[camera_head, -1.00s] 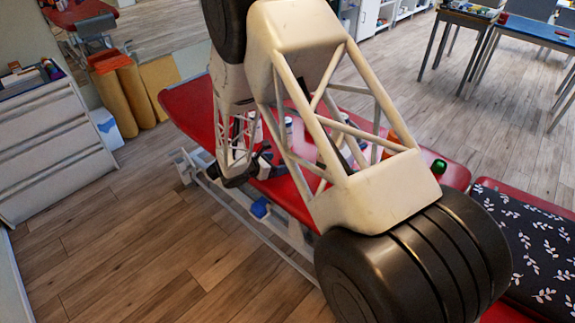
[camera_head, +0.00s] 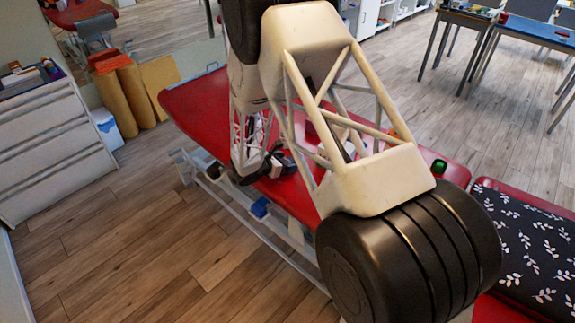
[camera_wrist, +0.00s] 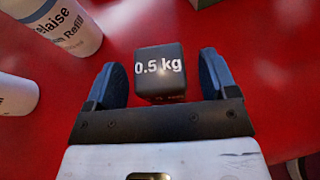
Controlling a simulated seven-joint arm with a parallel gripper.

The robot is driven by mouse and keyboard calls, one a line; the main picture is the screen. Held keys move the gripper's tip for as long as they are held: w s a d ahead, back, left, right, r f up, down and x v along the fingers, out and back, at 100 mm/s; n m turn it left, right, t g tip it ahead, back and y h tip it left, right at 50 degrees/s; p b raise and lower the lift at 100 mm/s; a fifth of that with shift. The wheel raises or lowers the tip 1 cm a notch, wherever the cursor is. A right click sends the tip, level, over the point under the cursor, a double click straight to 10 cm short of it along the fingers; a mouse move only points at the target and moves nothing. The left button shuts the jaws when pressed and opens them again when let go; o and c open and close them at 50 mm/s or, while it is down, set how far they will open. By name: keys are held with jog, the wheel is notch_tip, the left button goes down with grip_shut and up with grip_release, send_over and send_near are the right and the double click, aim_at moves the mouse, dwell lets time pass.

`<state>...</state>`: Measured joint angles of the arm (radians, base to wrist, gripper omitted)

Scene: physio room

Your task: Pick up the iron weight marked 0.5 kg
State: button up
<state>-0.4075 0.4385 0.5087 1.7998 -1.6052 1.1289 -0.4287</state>
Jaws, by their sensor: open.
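The iron weight (camera_wrist: 160,74) is a dark grey block with "0.5 kg" in white on its face. In the wrist view it sits on the red couch top, in the gap between my fingers. My gripper (camera_wrist: 159,82) is open, with one dark finger on each side and a visible gap to the block on both sides. In the head view my gripper (camera_head: 268,165) is low over the red couch (camera_head: 190,100). I cannot make out the weight there.
A white bottle with lettering (camera_wrist: 62,25) stands at the wrist view's upper left, with another white container (camera_wrist: 14,95) below it. A dark green object (camera_wrist: 299,168) is at lower right. In the head view a green item (camera_head: 439,167) and patterned cushion (camera_head: 530,250) lie right.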

aim_at(288, 161)
jog(key=shift+w+d+f, duration=0.2)
jog(key=shift+w+d, duration=0.1)
jog(key=shift+d, duration=0.15)
jog(key=shift+c, duration=0.4)
jog(key=c, duration=1.2)
jog(key=shift+r, duration=0.15)
jog(key=shift+c, duration=0.2)
jog(key=shift+r, duration=1.05)
jog(key=shift+s+r, duration=0.4)
jog(key=shift+r, duration=0.25)
jog(key=s+d, duration=0.1)
jog(key=s, duration=0.4)
jog(key=s+d+r, duration=0.1)
jog(key=s, duration=0.4)
jog(key=s+d, duration=0.1)
jog(key=s, duration=0.4)
jog(key=shift+r, duration=0.15)
